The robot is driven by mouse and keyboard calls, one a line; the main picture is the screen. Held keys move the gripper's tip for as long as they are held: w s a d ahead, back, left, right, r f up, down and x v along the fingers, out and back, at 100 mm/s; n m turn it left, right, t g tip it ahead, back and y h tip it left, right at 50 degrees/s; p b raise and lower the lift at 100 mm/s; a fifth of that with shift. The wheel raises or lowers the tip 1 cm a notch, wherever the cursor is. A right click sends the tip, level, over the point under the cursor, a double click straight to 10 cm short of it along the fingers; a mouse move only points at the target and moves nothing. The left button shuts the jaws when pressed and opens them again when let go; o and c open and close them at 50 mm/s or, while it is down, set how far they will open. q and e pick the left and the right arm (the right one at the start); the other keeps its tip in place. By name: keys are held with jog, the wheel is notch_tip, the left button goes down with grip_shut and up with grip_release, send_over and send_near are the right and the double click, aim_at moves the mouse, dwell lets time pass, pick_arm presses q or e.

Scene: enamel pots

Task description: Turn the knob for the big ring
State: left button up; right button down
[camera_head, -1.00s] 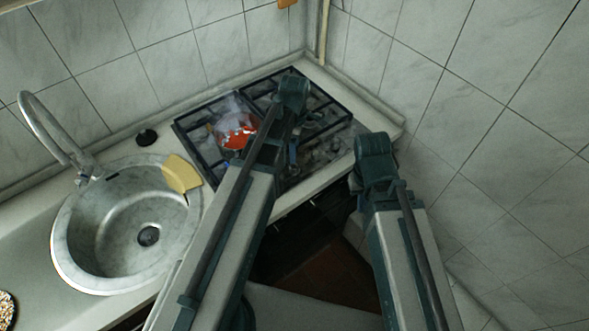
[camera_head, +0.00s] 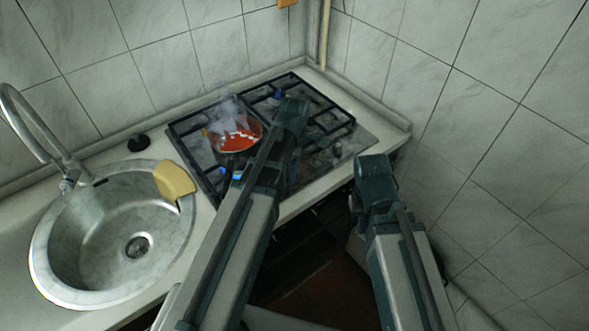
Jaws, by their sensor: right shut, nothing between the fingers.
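The gas hob (camera_head: 180,140) with black grates is set in the corner counter. A pot (camera_head: 235,137) with red contents and pale pieces stands on its left side, steaming. A blue glow (camera_head: 232,172) shows beside the pot's near edge. The knob and the big ring cannot be made out; my arms cover part of the hob and its front. My left arm reaches over the hob, and its fingers cannot be made out. My right gripper (camera_head: 357,207) is shut and empty, low by the hob's right front corner; its fingertips are barely visible.
A round sink (camera_head: 75,225) with a tall faucet (camera_head: 35,120) is to the left. A yellow sponge (camera_head: 174,180) lies on its rim. A small black object (camera_head: 138,143) sits behind it. Tiled walls close off the back and right. A dark opening (camera_head: 310,255) is below the counter.

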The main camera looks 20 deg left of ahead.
pick_arm(q)
grip_shut()
